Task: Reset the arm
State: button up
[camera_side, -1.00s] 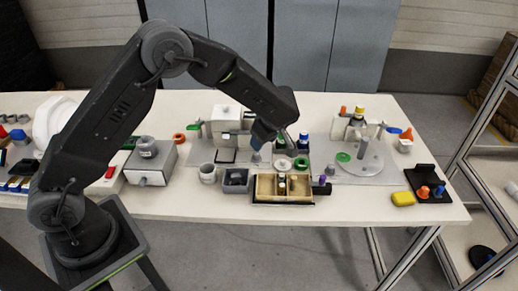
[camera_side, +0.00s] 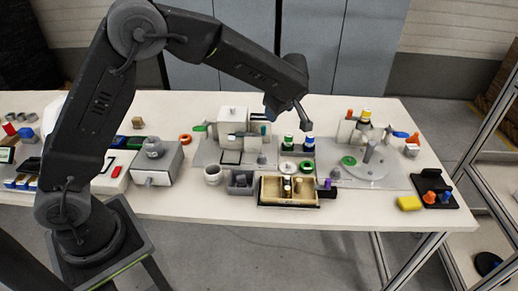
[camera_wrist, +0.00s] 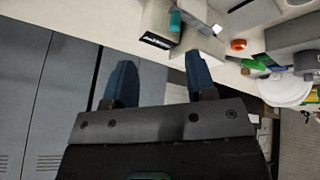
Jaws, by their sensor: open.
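My gripper (camera_wrist: 160,76) shows in the wrist view with its two blue fingers apart and nothing between them. In the side view my arm is raised, and the gripper end (camera_side: 272,107) hangs above the back part of the table (camera_side: 240,208), clear of the objects below. The finger detail is too small to read there. In the wrist view the fingers point toward the table's edge, with grey cabinet doors (camera_wrist: 45,100) behind them.
A wooden divided tray (camera_side: 262,190), a grey bin (camera_side: 240,183) and a white cup (camera_side: 213,174) stand below. A grey box (camera_side: 155,165) stands left. Bottles (camera_side: 308,143) and a round fixture (camera_side: 368,165) stand right. A yellow block (camera_side: 409,203) lies near the right front edge.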

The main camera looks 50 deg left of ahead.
notch_tip(320, 180, up, 21)
jog(key=d+m+t+h, duration=0.35)
jog(key=m+t, duration=0.25)
jog(key=t, duration=0.4)
jog(key=s+d+r+m+h, duration=0.1)
jog(key=s+d+m+h, duration=0.15)
jog(key=s, duration=0.25)
jog(key=s+d+r+m+h, duration=0.2)
jog(key=s+m, duration=0.2)
jog(key=s, duration=0.1)
jog(key=s+a+f+m+g+y, duration=0.1)
jog(key=s+f+g, duration=0.1)
jog(key=s+f, duration=0.2)
jog(key=s+a+f+m+g+y, duration=0.1)
jog(key=s+f, duration=0.3)
jog(key=s, duration=0.7)
jog(key=s+a+f+m+g, duration=0.2)
jog(key=s+f+m+g, duration=0.1)
jog(key=s, duration=0.4)
notch_tip(320, 180, down, 2)
jog(key=shift+s+f+g+y, duration=0.1)
jog(key=shift+s+g+y, duration=0.05)
jog(key=shift+g+y, duration=0.3)
